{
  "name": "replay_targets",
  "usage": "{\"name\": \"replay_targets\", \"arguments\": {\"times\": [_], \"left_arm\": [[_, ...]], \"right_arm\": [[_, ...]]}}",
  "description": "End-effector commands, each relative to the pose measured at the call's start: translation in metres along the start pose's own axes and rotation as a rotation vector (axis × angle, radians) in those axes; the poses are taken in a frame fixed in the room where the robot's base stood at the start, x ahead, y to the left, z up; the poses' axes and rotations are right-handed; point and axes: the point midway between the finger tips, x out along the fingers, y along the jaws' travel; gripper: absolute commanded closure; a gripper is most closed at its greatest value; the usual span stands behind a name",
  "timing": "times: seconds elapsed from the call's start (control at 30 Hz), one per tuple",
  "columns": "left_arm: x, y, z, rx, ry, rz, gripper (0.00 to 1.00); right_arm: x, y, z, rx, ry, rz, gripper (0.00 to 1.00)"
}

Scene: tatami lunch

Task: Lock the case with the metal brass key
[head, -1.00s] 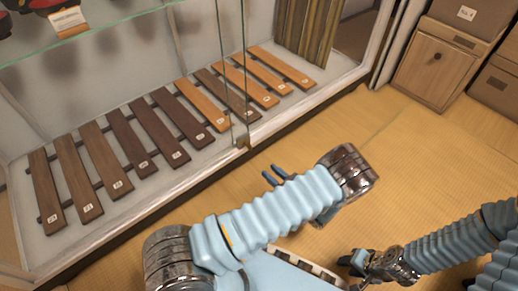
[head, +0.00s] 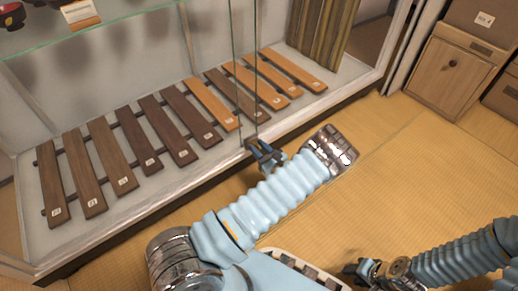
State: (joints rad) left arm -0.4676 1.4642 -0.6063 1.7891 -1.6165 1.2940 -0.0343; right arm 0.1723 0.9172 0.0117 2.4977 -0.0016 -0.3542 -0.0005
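The case is a large glass-fronted display case (head: 150,215) with a pale floor and wooden frame. Two glass panel edges (head: 243,80) meet near its front middle, and my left gripper (head: 259,149) is at their lower end, close to the front sill. Its dark fingers cover the spot where a small brass fitting showed, and I cannot tell whether they touch it. I cannot make out a key; anything between the fingers is too small to see. My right gripper (head: 354,269) is low over the mat at lower right, away from the case, its fingers unclear.
Inside the case lies a xylophone-like row of wooden bars (head: 165,130), with a glass shelf (head: 120,22) above. A wooden cabinet (head: 447,68) stands on the right. The tatami floor (head: 420,150) between is clear.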

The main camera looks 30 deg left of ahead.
Motion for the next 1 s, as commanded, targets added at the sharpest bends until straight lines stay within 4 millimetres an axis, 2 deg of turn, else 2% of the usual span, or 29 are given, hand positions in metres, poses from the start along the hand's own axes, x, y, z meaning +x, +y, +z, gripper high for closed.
{"name": "replay_targets", "arguments": {"times": [0.2,0.4,0.77,1.0], "left_arm": [[0.0001,-0.0002,0.0001,0.000,0.000,0.000,0.70],[-0.0002,-0.0002,0.0001,0.000,0.000,0.000,1.00],[-0.0005,-0.0003,0.0002,0.020,0.000,0.000,1.00],[-0.0008,-0.0016,0.0007,0.132,0.000,-0.002,1.00]], "right_arm": [[-0.0001,-0.0001,0.0000,0.000,0.000,0.000,0.61],[-0.0001,-0.0001,0.0000,0.000,0.000,0.000,0.61],[-0.0010,-0.0004,0.0000,0.000,0.000,0.000,0.61],[-0.0046,-0.0018,0.0001,0.000,-0.001,0.000,0.61]]}}
